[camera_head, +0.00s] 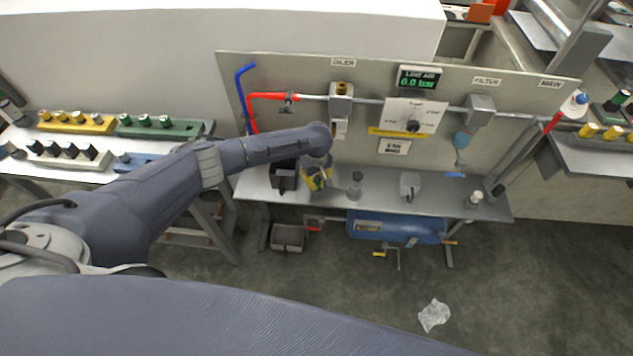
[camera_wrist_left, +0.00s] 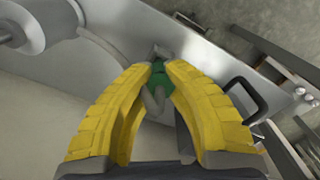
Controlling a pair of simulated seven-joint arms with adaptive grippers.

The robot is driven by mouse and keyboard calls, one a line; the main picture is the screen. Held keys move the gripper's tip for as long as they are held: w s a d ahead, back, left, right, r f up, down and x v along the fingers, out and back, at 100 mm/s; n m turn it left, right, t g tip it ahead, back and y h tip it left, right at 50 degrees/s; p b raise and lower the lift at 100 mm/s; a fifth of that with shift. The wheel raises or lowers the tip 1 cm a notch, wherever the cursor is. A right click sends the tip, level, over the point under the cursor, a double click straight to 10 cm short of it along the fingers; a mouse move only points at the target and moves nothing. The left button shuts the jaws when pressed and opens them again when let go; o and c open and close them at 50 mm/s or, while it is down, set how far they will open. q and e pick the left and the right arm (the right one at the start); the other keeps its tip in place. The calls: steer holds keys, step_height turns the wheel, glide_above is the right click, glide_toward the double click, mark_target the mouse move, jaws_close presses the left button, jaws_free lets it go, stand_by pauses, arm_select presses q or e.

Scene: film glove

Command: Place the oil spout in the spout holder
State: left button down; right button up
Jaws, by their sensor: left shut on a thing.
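My left gripper (camera_head: 318,180) reaches over the left part of the bench, in front of the panel. In the left wrist view its yellow fingers (camera_wrist_left: 159,68) are shut on a small green thing with grey ends (camera_wrist_left: 158,82), which I take to be the oil spout. The fingers hide part of it, and the arm hides it in the head view. A dark open box (camera_head: 284,180) stands on the bench just left of the gripper. I cannot tell for sure which thing is the spout holder. My right gripper is not in view.
The bench (camera_head: 385,200) carries a clear jar (camera_head: 355,186) right of the gripper and a whitish container (camera_head: 410,185) farther right. The upright panel (camera_head: 360,75) with pipes and gauge stands behind. A blue tank (camera_head: 400,228) sits below. Crumpled plastic (camera_head: 433,315) lies on the floor.

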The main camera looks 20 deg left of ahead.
mark_target(317, 181)
arm_select(q)
steer(key=shift+f, duration=0.1)
steer(key=c, duration=1.5)
jaws_free()
steer(key=shift+o, duration=0.2)
step_height(317, 181, up, 12)
